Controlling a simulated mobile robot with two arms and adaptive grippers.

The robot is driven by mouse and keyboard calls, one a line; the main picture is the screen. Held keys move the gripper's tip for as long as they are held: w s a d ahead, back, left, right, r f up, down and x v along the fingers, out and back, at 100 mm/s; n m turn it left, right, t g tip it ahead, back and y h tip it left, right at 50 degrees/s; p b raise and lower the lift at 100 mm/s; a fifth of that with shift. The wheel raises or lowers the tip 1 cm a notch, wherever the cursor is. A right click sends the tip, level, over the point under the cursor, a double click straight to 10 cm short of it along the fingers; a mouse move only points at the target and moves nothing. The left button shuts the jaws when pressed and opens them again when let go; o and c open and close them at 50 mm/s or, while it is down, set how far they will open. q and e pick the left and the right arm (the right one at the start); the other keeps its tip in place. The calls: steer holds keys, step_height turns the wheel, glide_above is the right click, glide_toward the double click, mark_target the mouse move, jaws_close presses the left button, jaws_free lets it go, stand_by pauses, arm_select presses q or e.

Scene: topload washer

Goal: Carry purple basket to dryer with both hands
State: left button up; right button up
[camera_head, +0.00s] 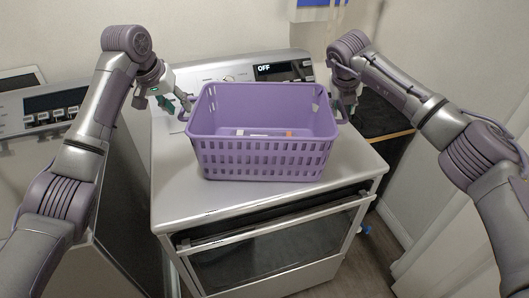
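The purple basket (262,160) stands upright on the white top of the machine with a front glass door (190,205), in the middle of the head view. A few small things lie inside it, too small to name. My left gripper (186,108) is at the basket's left rim near its back corner. My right gripper (343,108) is at the right rim near the handle. Both grippers' fingers are small and partly hidden by the rim, so I cannot tell whether they grip it.
A control panel (272,72) with a display reading OFF rises behind the basket. Another machine with a button panel (55,108) stands at the left. A dark surface with a wooden edge (385,118) is at the right. The front of the white top is clear.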

steer(key=shift+a, duration=0.1)
steer(key=shift+s+r, duration=0.1)
steer(key=shift+r, duration=0.15)
arm_select(q)
steer(key=v, duration=0.4)
steer(key=shift+a, duration=0.15)
arm_select(e)
steer(key=v, duration=1.1)
steer(key=shift+s+r, duration=0.2)
arm_select(q)
steer(key=shift+s, duration=0.1)
arm_select(e)
steer(key=shift+a+f, duration=0.1)
